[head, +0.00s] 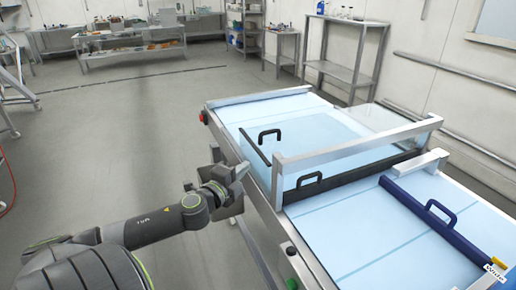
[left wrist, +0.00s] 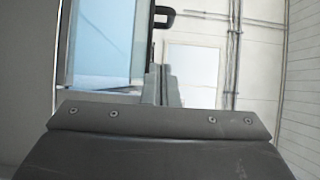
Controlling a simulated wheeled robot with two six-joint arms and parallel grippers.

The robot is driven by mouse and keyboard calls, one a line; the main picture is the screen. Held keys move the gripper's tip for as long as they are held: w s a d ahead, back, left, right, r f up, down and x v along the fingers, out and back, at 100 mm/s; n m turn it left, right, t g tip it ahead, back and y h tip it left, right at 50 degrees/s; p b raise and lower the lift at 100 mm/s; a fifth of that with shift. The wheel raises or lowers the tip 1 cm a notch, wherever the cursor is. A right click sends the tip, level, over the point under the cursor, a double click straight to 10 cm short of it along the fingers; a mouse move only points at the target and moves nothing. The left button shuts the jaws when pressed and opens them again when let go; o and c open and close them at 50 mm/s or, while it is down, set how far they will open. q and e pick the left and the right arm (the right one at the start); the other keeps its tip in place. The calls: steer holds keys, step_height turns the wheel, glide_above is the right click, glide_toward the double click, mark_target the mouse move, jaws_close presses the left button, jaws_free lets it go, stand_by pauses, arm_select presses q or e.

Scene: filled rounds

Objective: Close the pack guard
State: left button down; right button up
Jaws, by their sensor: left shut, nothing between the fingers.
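A long machine with a metal frame (head: 232,148) and light blue panels stands at the right in the head view. Clear guard panels (head: 340,158) stand around its middle, with a black handle (head: 268,134) on the left side and another black handle (head: 309,181) on the near side. A dark blue bar with a blue handle (head: 441,212) lies along the near panel. I cannot tell which guard is the pack guard. My left gripper (head: 241,172) is shut and empty beside the machine's left edge, apart from the handles. A black handle also shows in the left wrist view (left wrist: 164,17), beyond the fingers (left wrist: 161,84).
A red button (head: 203,117) and a green button (head: 291,251) sit on the machine's left side. A white label (head: 495,272) is at the blue bar's end. The grey floor (head: 110,140) left of the machine is clear. Benches and shelves stand at the back.

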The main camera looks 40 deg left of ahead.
mark_target(258, 151)
arm_select(q)
steer(key=w+p, duration=0.1)
steer(key=w, duration=0.2)
steer(key=w+a+p, duration=0.1)
steer(key=w, duration=0.2)
steer(key=w+a+p, duration=0.1)
steer(key=w, duration=0.2)
steer(key=shift+w+r, duration=0.15)
steer(key=shift+w, duration=0.1)
steer(key=shift+w+a+f+p, duration=0.2)
steer(key=shift+w+a+p, duration=0.15)
steer(key=shift+w+a, duration=0.95)
steer(key=shift+a, duration=0.4)
